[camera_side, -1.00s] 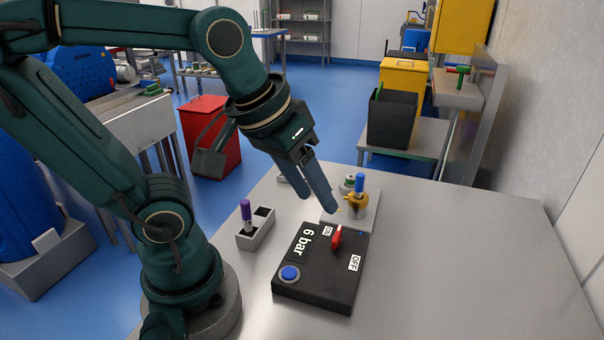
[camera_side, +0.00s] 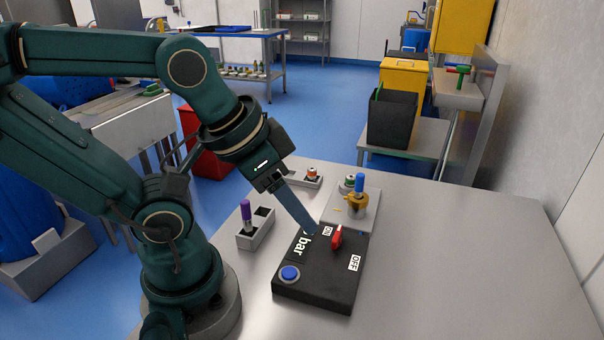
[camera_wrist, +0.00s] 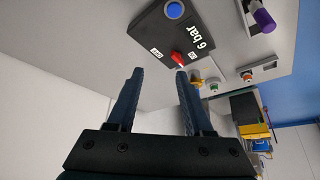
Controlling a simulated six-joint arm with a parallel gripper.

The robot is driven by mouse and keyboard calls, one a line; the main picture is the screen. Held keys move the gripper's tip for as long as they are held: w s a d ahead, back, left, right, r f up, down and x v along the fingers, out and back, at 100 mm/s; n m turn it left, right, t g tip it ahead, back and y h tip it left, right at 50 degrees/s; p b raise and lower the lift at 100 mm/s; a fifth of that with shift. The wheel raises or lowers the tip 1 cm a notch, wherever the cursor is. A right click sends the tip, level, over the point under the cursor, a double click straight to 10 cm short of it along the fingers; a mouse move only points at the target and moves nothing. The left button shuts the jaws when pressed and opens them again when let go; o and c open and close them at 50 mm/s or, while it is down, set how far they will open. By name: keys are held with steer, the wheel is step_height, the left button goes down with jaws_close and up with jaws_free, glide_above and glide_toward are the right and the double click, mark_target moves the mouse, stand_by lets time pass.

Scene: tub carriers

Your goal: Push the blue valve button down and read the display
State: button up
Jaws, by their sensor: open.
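The blue button (camera_side: 290,273) is round in a grey ring at the near left corner of a black box (camera_side: 318,290). It also shows in the wrist view (camera_wrist: 174,10). White "6 bar" writing (camera_side: 302,247) is on the box's top; my fingers cover the "6" in the side view, but the wrist view shows it whole (camera_wrist: 201,36). A red lever (camera_side: 337,238) stands by the ON label. My gripper (camera_side: 311,232) is open and empty, pointing down towards the box, away from the button. Its height above the box is unclear.
A grey holder (camera_side: 255,238) with a purple-topped piece stands left of the box. Behind it are a plate (camera_side: 360,212) with a brass, blue-topped fitting and another small holder (camera_side: 303,178). The table's right side (camera_side: 460,250) is clear.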

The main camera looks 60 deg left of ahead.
jaws_close()
steer(key=n+g, duration=0.2)
steer(key=n, duration=0.7)
steer(key=w+r+n+g+y, duration=0.1)
steer(key=n+g, duration=0.2)
steer(key=n, duration=0.6)
steer(key=r+n+g+y, duration=0.1)
steer(key=n+g, duration=0.1)
steer(key=n, duration=0.7)
steer(key=shift+w+d+r+g, duration=0.1)
steer(key=shift+w+d+g, duration=0.15)
steer(key=shift+w+g, duration=0.15)
